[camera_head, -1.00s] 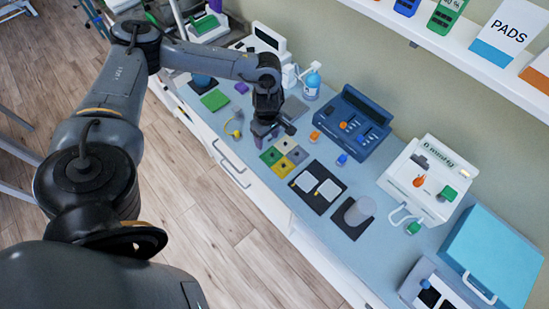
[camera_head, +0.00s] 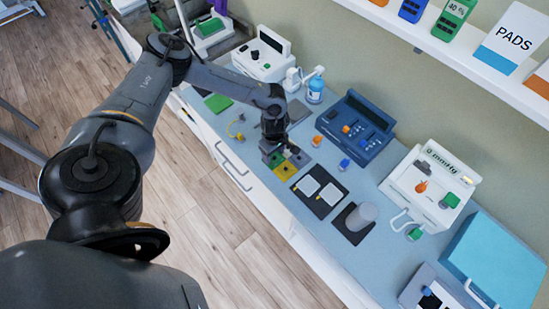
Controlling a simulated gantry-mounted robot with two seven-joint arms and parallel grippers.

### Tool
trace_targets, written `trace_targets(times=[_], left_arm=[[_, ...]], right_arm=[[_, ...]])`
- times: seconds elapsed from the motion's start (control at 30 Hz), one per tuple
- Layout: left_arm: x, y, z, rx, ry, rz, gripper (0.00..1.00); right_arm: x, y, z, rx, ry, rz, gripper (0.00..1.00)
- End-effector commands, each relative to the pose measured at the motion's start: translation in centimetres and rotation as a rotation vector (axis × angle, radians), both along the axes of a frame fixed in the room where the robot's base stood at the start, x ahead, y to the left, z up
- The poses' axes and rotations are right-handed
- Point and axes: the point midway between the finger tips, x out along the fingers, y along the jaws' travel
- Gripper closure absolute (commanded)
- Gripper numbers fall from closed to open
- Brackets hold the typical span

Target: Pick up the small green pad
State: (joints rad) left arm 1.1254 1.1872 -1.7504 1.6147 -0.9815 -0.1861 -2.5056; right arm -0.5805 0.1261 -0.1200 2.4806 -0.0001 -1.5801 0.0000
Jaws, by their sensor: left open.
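The small green pad (camera_head: 274,161) lies on the blue-grey counter in a two-by-two group, with a yellow pad (camera_head: 286,170) and a grey-purple pad (camera_head: 301,158) beside it. The cream pad of that group is mostly hidden behind my gripper. My left gripper (camera_head: 277,149) is open and points down over the green and cream corner of the group. Its fingers partly cover the green pad. I cannot tell whether they touch it. My right gripper is not in view.
A larger green pad (camera_head: 218,103) lies further left on the counter (camera_head: 262,184). A dark tray with white pads (camera_head: 319,190), a grey cylinder (camera_head: 361,215) on a black mat and a blue console (camera_head: 354,128) stand to the right. A shelf overhangs the upper right.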

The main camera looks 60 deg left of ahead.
Motion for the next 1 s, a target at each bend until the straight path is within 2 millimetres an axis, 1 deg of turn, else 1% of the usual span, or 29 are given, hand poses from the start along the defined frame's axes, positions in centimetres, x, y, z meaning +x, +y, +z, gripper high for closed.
trace_targets(times=[0.03,0.1,0.33,0.37,0.5,0.6,0.87,1.0], left_arm=[[-0.03,-0.01,-0.46,0.001,0.001,0.0,0.38],[-0.01,-0.02,-0.77,0.0,0.0,-0.001,0.38],[0.0,0.0,-0.89,0.0,0.0,0.0,0.38],[0.0,0.0,-0.89,0.0,0.0,0.0,0.4],[0.0,0.0,-0.88,0.0,0.0,0.0,0.61],[0.0,0.01,-0.87,0.0,0.0,0.0,0.75],[0.01,0.01,-0.78,0.0,-0.001,0.0,0.76],[0.02,0.03,-0.26,0.0,-0.001,0.0,0.76]], right_arm=[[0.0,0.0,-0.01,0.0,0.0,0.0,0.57],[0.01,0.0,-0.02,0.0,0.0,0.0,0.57],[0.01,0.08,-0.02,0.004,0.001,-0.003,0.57],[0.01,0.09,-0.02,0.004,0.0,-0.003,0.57],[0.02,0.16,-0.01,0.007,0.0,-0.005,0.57],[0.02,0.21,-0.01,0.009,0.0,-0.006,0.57],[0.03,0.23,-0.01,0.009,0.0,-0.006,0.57],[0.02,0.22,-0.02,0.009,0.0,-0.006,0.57]])
